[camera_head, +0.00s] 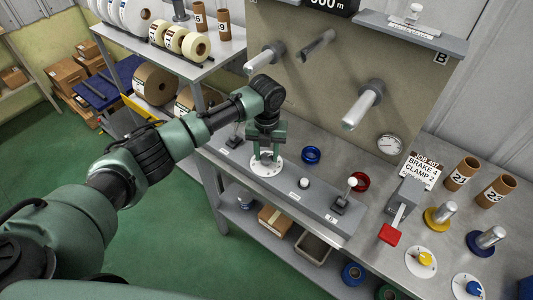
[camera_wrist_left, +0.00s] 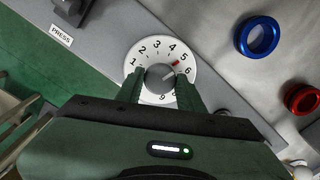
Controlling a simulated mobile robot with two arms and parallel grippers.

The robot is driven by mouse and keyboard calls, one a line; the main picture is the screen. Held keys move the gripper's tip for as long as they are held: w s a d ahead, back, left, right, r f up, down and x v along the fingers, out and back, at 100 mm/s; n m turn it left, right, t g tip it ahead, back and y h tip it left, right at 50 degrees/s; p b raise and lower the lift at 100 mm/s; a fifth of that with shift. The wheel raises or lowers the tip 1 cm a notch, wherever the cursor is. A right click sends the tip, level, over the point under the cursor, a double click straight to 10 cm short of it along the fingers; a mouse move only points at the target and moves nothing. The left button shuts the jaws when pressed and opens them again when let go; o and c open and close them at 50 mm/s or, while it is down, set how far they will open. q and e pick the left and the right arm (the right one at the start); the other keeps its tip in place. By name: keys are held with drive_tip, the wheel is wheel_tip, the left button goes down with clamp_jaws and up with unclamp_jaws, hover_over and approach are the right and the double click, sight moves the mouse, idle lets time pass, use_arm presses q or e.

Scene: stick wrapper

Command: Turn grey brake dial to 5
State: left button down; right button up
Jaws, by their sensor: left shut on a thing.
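The brake dial is a round white plate (camera_head: 267,168) on the grey console, under my left gripper (camera_head: 266,157) in the head view. In the left wrist view its white face (camera_wrist_left: 146,55) carries printed numbers around a grey knob (camera_wrist_left: 160,77). A red mark on the dial lies between the knob and the 5, close to the 5. My left gripper's two fingers (camera_wrist_left: 160,84) stand on either side of the knob and are shut on it. The fingers cover part of the lower dial face. My right gripper is not in view.
A job sign (camera_head: 420,170) reads BRAKE and CLAMP 2. A blue ring (camera_head: 311,155), a red ring (camera_head: 360,181) and a lever (camera_head: 346,194) are right of the dial. A red-handled lever (camera_head: 391,233), a yellow dial (camera_head: 422,260) and a blue dial (camera_head: 468,288) stand farther right.

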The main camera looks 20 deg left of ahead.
sight(267, 157)
use_arm(q)
drive_tip(key=c, duration=0.9)
unclamp_jaws()
drive_tip(key=shift+r, duration=0.1)
wheel_tip(267, 157, up, 8)
drive_tip(key=shift+f+b, duration=0.15)
drive_tip(key=shift+b, duration=0.85)
drive_tip(key=shift+f, duration=0.1)
